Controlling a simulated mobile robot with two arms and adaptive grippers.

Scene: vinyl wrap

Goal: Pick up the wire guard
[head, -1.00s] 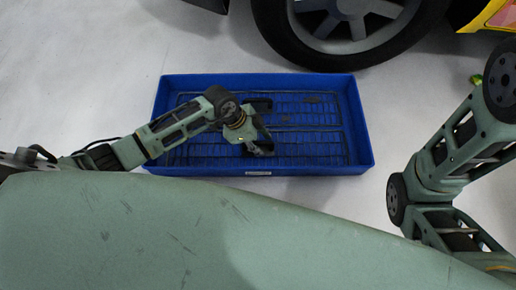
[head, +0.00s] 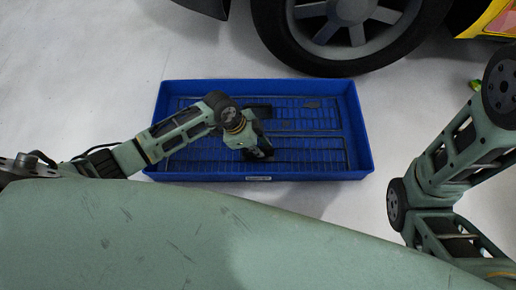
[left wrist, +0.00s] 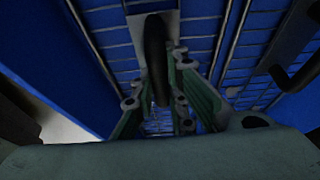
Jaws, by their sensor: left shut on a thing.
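The wire guard (head: 310,150) shows as a dark wire grid lying in the blue tray (head: 363,155). Its thin wires also show in the left wrist view (left wrist: 195,42). My left gripper (head: 259,153) is down inside the tray, over the middle of the grid. In the left wrist view its green fingers (left wrist: 163,115) are closed around a dark upright bar (left wrist: 155,50) at the grid. The bar seems to belong to the guard, but the fingertips partly hide the contact. My right arm stands at the right; its gripper is out of the picture.
The blue tray stands on a pale floor (head: 100,50). A large black wheel (head: 350,60) of a vehicle stands just behind the tray. The floor left of the tray is clear.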

